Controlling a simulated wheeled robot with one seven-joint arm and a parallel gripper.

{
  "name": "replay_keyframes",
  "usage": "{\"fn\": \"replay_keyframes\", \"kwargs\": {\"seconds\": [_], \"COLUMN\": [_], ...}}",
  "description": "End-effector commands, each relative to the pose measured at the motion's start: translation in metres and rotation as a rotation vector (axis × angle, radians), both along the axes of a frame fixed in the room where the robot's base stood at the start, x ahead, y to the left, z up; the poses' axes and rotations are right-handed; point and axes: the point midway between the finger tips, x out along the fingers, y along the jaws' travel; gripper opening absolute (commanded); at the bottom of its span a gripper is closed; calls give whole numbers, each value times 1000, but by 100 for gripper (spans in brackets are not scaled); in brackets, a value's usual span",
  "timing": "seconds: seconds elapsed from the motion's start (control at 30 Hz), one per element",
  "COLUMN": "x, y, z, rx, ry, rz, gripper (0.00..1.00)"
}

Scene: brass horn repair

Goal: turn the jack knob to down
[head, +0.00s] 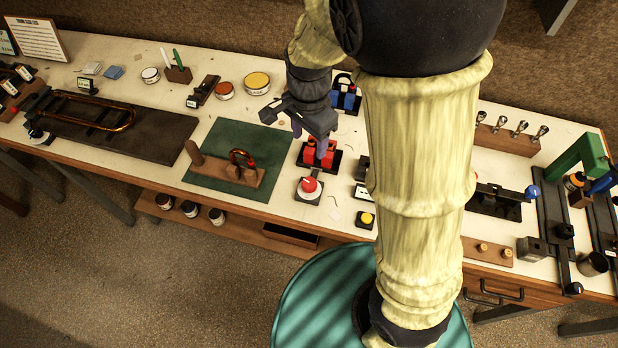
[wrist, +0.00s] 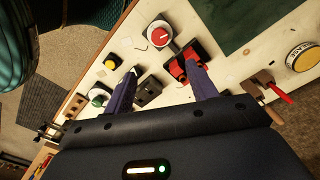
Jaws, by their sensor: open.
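A red knob (head: 309,185) sits on a white round dial near the front edge of the bench, just in front of a red block (head: 318,155) on a black base. In the wrist view the knob (wrist: 160,36) shows a pale pointer mark; I cannot read any labels around it. I cannot tell which thing is the jack, though the red block stands right beside this knob. My gripper (head: 309,140) is open and empty, pointing down above the red block. In the wrist view its fingers (wrist: 161,68) are spread, and the knob lies beyond them, apart from them.
A yellow button (head: 367,219) sits to the right of the knob. A green mat (head: 230,137) with a wooden stand lies to the left. In the wrist view a green button (wrist: 97,101) and a dark block (wrist: 148,91) are near the left finger.

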Motion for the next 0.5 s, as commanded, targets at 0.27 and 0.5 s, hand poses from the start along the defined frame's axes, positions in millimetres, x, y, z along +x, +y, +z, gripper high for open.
{"fn": "replay_keyframes", "kwargs": {"seconds": [0.27, 0.5], "x": [-1, -1], "y": [-1, -1], "z": [-38, -81], "rx": [-3, -2], "ry": [5, 5], "rz": [-1, 0], "gripper": [57, 57]}}
